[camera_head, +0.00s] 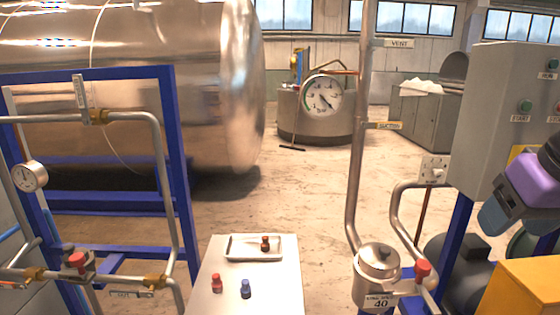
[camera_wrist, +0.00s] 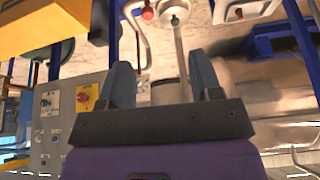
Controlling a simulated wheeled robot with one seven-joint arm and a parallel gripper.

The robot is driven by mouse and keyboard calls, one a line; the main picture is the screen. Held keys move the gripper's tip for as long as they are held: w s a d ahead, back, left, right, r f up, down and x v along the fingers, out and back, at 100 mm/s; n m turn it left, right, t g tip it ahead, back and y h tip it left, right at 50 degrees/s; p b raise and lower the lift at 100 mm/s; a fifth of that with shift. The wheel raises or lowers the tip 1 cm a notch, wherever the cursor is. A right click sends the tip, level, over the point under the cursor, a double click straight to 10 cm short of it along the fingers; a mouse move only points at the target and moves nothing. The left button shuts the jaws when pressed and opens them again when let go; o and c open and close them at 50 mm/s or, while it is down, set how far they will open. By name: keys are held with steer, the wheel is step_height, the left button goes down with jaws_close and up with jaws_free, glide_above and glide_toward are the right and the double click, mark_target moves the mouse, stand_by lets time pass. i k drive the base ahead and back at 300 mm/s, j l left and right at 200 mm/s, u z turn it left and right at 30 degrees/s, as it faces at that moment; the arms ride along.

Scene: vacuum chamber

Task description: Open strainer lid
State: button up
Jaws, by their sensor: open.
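The strainer (camera_head: 378,288) is a metal pot with a "40" label, low at the right of centre in the head view. Its round metal lid (camera_head: 377,257) has a small dark knob on top and sits on the pot, closed. In the wrist view the lid (camera_wrist: 172,14) appears at the top edge, partly cut off. My gripper (camera_head: 492,218) is at the right of the head view, above and to the right of the strainer and apart from it. In the wrist view its two fingers (camera_wrist: 163,78) are spread and empty.
A red-handled valve (camera_head: 422,269) and bent pipes stand beside the strainer. A grey control box (camera_head: 505,110) and a yellow block (camera_head: 520,290) are at right. A white table (camera_head: 225,300) left of the strainer holds a tray (camera_head: 238,254) and small red and blue items.

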mark_target(377, 264)
steer(key=k+l+z, duration=0.1)
steer(key=l, duration=0.25)
steer(key=k+l+z, duration=0.1)
steer(key=l, duration=0.25)
steer(key=k+l+z, duration=0.1)
steer(key=l, duration=0.25)
steer(key=k+l+z, duration=0.1)
steer(key=l, duration=0.25)
steer(key=k, duration=0.1)
